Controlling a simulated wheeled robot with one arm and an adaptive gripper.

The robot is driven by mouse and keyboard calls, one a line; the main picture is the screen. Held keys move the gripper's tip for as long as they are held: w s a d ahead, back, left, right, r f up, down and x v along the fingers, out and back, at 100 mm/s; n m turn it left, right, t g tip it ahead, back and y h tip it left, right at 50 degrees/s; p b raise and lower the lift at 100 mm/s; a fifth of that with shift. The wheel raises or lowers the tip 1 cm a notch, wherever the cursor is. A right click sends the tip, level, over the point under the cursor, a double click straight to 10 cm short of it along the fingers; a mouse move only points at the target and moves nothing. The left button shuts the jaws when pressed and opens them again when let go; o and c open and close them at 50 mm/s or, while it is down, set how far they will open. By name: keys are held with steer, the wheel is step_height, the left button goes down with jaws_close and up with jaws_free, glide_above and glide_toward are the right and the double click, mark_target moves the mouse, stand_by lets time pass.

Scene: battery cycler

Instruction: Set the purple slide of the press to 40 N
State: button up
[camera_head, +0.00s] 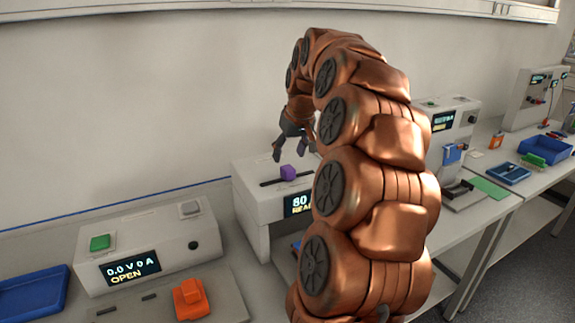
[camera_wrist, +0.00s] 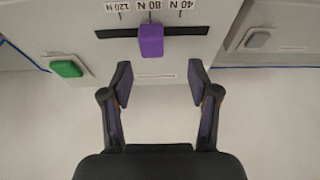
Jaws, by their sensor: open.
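The purple slide (camera_head: 288,172) sits in a dark slot on top of the white press (camera_head: 250,215). In the wrist view the purple slide (camera_wrist: 151,40) stands at about the 80 N mark, with 40 N (camera_wrist: 182,10) to its right and 120 N (camera_wrist: 122,6) to its left; the labels appear upside down. The press display (camera_head: 300,204) shows 80, its rest hidden by my arm. My gripper (camera_head: 292,148) is above the press; in the wrist view my gripper (camera_wrist: 160,75) is open and empty, its fingertips apart on either side below the slide.
Left of the press stands a white unit (camera_head: 150,248) with a green button (camera_head: 100,243) and a display reading 0.0 V 0 A OPEN. An orange part (camera_head: 190,298) lies in front of it. A blue tray (camera_head: 35,293) is at far left. More instruments and trays stand at right.

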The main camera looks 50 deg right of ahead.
mark_target(288, 168)
steer(key=shift+d+p+x, duration=0.2)
steer(key=shift+p+x, duration=0.3)
steer(key=shift+x, duration=0.8)
steer(key=shift+d+p+x, duration=0.2)
steer(key=shift+p+x, duration=0.25)
steer(key=shift+x, duration=0.85)
steer(key=shift+d+p+x, duration=0.2)
steer(key=shift+p+x, duration=0.3)
steer(key=shift+x, duration=0.8)
steer(key=shift+r, duration=0.1)
jaws_close()
